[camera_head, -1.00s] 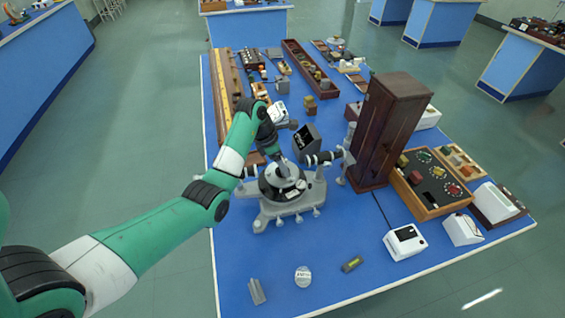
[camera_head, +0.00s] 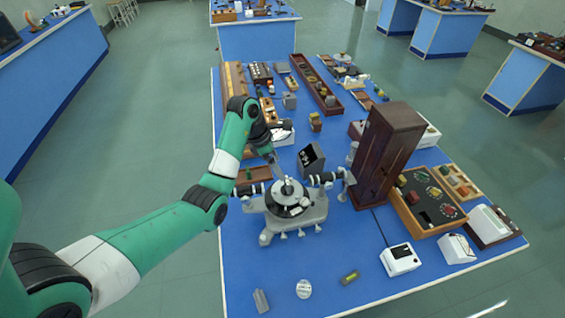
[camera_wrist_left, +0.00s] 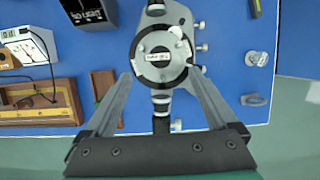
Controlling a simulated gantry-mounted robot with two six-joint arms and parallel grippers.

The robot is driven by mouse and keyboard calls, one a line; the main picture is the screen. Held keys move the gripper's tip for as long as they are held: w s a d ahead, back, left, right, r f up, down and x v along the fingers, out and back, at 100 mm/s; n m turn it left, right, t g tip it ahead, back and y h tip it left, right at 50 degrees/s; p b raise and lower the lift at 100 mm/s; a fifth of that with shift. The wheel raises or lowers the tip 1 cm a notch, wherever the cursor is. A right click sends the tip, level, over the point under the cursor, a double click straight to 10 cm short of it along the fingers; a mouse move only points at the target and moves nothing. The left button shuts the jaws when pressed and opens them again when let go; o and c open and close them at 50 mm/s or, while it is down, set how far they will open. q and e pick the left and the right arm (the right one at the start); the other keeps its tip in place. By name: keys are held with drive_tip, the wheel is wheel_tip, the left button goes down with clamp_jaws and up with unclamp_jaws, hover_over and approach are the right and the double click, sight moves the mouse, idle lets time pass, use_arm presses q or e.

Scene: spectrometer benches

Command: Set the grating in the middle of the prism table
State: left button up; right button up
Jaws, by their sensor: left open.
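The spectrometer (camera_head: 307,212) stands on the blue bench, with its round dark-rimmed prism table (camera_head: 290,211) on top. In the left wrist view the prism table (camera_wrist_left: 151,76) appears from above. A small pale piece with dark lettering (camera_wrist_left: 160,58), apparently the grating, lies within the disc near its middle; its exact seating cannot be told. My left gripper (camera_head: 274,165) is above the spectrometer. In the wrist view my left gripper (camera_wrist_left: 158,78) has its fingers spread wide, with nothing between the pads. My right gripper is not in view.
A tall wooden cabinet (camera_head: 388,150) stands close to the right of the spectrometer. A dark box (camera_head: 311,157) stands just behind it. A white-cased meter (camera_wrist_left: 24,45) and wooden tray are to the left. The front of the bench holds a few small loose items, with free room between them.

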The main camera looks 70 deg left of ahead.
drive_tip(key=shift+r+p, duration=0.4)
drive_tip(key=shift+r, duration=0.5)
